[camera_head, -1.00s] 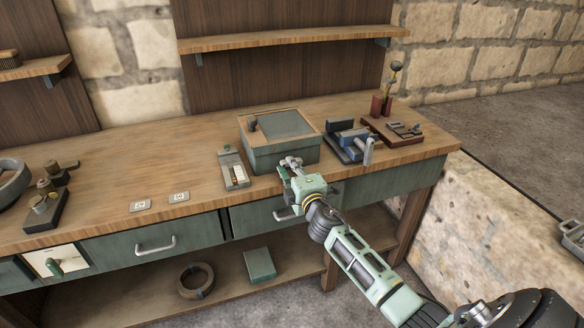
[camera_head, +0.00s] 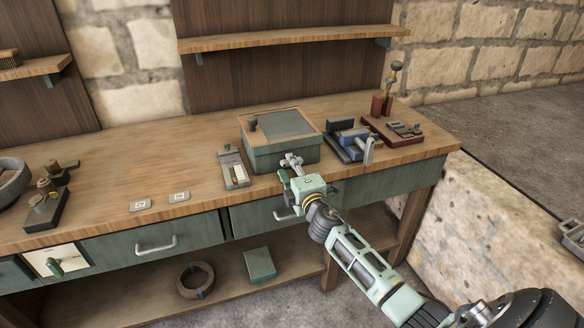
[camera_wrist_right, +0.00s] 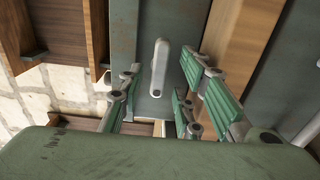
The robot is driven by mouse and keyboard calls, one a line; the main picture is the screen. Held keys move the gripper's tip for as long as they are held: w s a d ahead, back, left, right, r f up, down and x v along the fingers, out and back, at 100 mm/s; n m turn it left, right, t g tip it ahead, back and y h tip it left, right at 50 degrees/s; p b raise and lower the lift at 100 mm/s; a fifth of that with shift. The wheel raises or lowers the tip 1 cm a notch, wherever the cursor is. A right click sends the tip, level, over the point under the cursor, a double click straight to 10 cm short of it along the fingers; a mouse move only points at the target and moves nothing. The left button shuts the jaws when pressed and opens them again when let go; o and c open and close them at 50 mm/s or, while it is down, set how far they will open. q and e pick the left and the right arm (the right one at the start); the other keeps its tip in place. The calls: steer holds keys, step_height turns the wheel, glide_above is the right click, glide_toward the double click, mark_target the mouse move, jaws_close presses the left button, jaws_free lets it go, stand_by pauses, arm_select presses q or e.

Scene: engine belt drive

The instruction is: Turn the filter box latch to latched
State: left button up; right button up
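The filter box (camera_head: 262,157) is a green box with a wood-edged lid, standing on the bench near its front edge. Its latch (camera_wrist_right: 160,67) shows in the right wrist view as a pale, rounded bar on the green front face. The bar's long side runs up and down in that rolled picture, roughly level on the box. My right gripper (camera_head: 291,160) is at the box front and hides the latch in the head view. In the right wrist view my right gripper (camera_wrist_right: 165,80) is open, with fingers on both sides of the latch and visible gaps. My left gripper is out of view.
A blue vise-like tool (camera_head: 350,140) stands close to the right of the box. A small tray-like block (camera_head: 234,170) stands to its left. A drawer handle (camera_head: 286,215) is below the bench edge.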

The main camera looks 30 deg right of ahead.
steer(key=v, duration=1.2)
stand_by(0.6)
steer(key=s+a+f+m+g, duration=0.1)
steer(key=s+f+m+g, duration=0.15)
steer(key=f, duration=0.95)
steer(key=s+f+m+g, duration=0.1)
steer(key=s+f+g, duration=0.2)
steer(key=f, duration=0.9)
steer(key=s+a+f+m+g+y, duration=0.1)
steer(key=s+a+f+m+g, duration=0.1)
steer(key=s+f, duration=0.45)
steer(key=s+a+f+m+g+y, duration=0.15)
steer(key=s+f, duration=0.25)
steer(key=f, duration=0.5)
steer(key=s+a+f+m+g, duration=0.2)
steer(key=s+f, duration=0.4)
steer(key=s, duration=0.5)
steer(key=s+a+f+m+g+y, duration=0.1)
steer(key=s+a+f, duration=0.4)
steer(key=s, duration=0.6)
steer(key=s+a+f+m+g, duration=0.3)
steer(key=s+f, duration=0.4)
steer(key=s, duration=0.4)
steer(key=shift+a+g, duration=0.65)
steer(key=shift+g, duration=0.15)
steer(key=shift+y, duration=0.25)
